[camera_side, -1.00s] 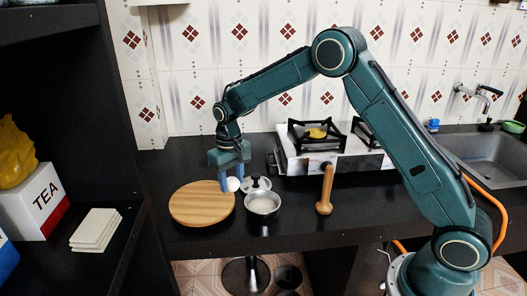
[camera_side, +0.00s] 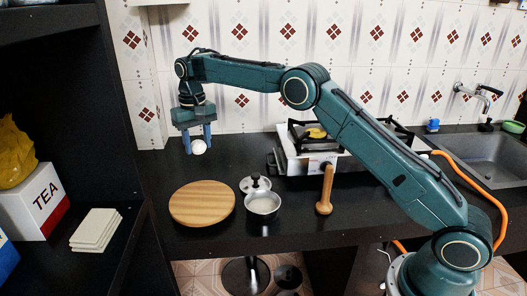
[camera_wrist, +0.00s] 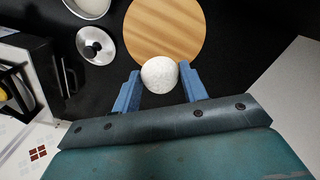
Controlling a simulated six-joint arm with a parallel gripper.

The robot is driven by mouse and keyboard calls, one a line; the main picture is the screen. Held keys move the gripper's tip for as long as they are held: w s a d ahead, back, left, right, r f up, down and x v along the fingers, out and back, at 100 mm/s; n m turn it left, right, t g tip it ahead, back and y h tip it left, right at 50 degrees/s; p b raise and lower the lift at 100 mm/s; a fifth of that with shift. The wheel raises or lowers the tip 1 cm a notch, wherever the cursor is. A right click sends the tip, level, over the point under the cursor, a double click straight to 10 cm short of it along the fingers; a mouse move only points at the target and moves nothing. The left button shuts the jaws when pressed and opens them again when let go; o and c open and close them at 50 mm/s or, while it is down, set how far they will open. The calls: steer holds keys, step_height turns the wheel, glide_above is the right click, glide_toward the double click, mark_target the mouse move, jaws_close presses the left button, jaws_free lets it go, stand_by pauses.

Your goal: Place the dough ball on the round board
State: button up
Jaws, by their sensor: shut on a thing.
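The dough ball (camera_side: 199,147) is white and round. My gripper (camera_side: 198,147) is shut on it and holds it in the air, well above the counter. In the wrist view the dough ball (camera_wrist: 159,74) sits between the two blue fingers of my gripper (camera_wrist: 158,80). The round board (camera_side: 202,204) is light striped wood and lies flat and bare on the black counter. In the side view the ball is above and behind the board. In the wrist view the board (camera_wrist: 165,28) shows beyond the ball, which covers a bit of its near edge.
A small metal pot (camera_side: 262,205) stands right of the board, with its lid (camera_side: 255,185) just behind it. A wooden pestle-like tool (camera_side: 325,190) stands further right. The stove (camera_side: 310,155) is behind these. A shelf with a TEA box (camera_side: 40,200) is at the left.

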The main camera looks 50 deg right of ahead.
mark_target(202, 200)
steer(key=shift+w+a+r+m, duration=0.15)
steer(key=shift+w+a+r, duration=0.05)
steer(key=shift+r, duration=0.55)
steer(key=shift+w+a+r+m, duration=0.15)
steer(key=shift+w+a+r, duration=0.05)
steer(key=shift+r, duration=0.5)
step_height(202, 200, down, 20)
stand_by(0.4)
steer(key=shift+f, duration=0.1)
steer(key=o, duration=0.9)
